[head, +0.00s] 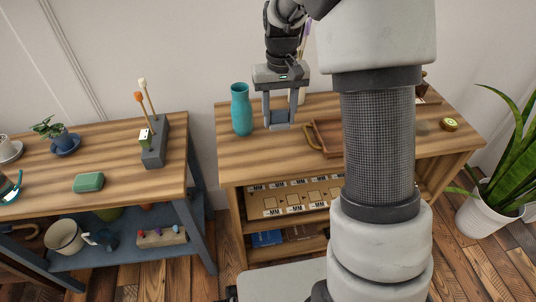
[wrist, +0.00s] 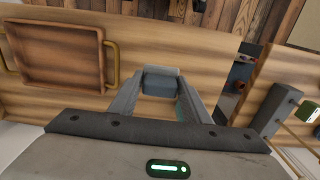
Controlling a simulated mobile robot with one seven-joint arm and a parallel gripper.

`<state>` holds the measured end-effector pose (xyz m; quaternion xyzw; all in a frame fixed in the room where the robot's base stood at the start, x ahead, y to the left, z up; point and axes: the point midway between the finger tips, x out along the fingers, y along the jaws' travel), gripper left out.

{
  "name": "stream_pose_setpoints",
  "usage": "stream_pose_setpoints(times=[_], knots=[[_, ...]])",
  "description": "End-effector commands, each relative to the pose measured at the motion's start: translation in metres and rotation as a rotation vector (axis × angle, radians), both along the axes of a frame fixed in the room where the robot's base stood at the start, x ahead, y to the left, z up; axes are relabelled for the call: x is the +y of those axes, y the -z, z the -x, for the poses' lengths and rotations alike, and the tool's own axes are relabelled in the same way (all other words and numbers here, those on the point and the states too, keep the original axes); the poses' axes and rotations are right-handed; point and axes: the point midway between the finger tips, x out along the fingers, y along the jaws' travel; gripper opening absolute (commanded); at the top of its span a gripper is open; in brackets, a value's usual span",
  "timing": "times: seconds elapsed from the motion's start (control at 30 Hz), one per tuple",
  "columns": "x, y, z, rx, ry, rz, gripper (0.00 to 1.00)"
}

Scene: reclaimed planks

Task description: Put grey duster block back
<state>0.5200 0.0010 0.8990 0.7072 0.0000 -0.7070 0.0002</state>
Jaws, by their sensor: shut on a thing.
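My gripper (head: 280,112) is shut on the grey duster block (head: 279,121), over the right-hand wooden table (head: 240,165). The block sits between the fingertips, right of the teal vase (head: 241,110) and left of the brown wooden tray (head: 325,139). In the wrist view the block (wrist: 160,83) is blue-grey with a paler strip along its far edge. The pictures do not clearly show whether it touches the tabletop.
The tray (wrist: 60,50) looks empty in the wrist view. A grey holder with upright sticks (head: 153,148) and a green block (head: 89,182) stand on the left table (head: 120,165). A gap separates the tables. A potted plant (head: 490,215) stands at right.

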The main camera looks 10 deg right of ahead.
Motion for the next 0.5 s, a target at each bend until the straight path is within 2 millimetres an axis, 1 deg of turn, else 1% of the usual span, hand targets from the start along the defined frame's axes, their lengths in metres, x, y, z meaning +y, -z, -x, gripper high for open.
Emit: stream_pose_setpoints(times=[0.07, 0.13, 0.3, 0.5], knots=[[0.0, 0.003, 0.0, 0.0, 0.0, 0.0, 0.19], [0.0, 0.01, 0.0, 0.002, 0.0, 0.0, 0.19], [0.0, 0.039, 0.0, 0.002, 0.0, 0.0, 0.19], [0.0, 0.06, 0.0, 0.002, 0.0, 0.0, 0.19]])
